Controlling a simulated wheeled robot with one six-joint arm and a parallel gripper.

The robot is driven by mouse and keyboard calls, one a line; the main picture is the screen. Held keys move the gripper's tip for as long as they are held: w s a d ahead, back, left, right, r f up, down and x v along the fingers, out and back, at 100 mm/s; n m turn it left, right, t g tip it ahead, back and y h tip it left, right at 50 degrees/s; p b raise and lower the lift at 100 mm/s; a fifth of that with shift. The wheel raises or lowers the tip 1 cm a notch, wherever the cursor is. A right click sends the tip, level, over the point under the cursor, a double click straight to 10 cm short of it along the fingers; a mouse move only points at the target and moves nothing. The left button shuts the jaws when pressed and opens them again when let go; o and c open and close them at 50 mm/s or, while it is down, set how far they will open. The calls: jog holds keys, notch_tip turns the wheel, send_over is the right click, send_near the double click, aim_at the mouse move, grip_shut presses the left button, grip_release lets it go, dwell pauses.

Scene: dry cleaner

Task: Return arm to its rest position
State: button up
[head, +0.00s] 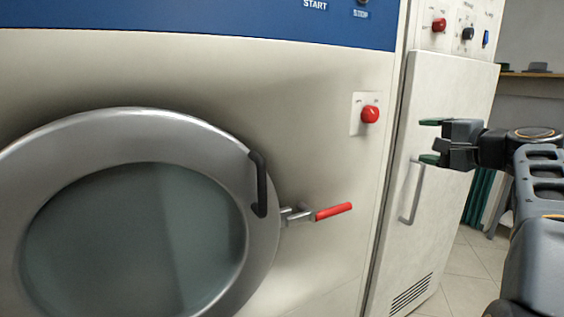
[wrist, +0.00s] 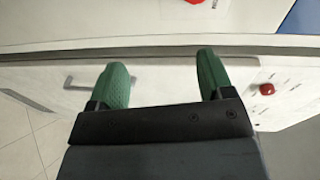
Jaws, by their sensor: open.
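My gripper (head: 430,141) is at the right in the head view, in front of the tall cabinet door. Its jaws are open with nothing between them. In the wrist view my gripper (wrist: 160,80) shows two green fingertips spread apart over the pale machine front. My arm reaches in from the right edge of the head view.
A large round steel door (head: 130,125) with a black handle (head: 258,184) fills the left. A red-gripped lever (head: 333,211) sticks out beside it. A red knob (head: 370,114) sits above. The cabinet door (head: 440,85) has a grey handle (head: 413,192). Tiled floor (head: 455,262) lies clear at lower right.

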notch_tip(320, 180, down, 11)
jog(key=s+g+h+p, duration=0.1)
jog(key=g+h+p, duration=0.1)
jog(key=g, duration=0.2)
jog(key=s+a+f+n+g+h+p, duration=0.2)
jog(key=s+a+f+n+g+p, duration=0.2)
jog(key=s+a+f+g+p, duration=0.25)
jog(key=s+a+n+g+h+p, duration=0.1)
jog(key=s+a+n+p, duration=0.8)
jog(key=s+a, duration=0.2)
jog(key=shift+a+f+h, duration=0.15)
jog(key=shift+a+h, duration=0.15)
jog(key=shift+a, duration=0.8)
jog(key=shift+g, duration=0.25)
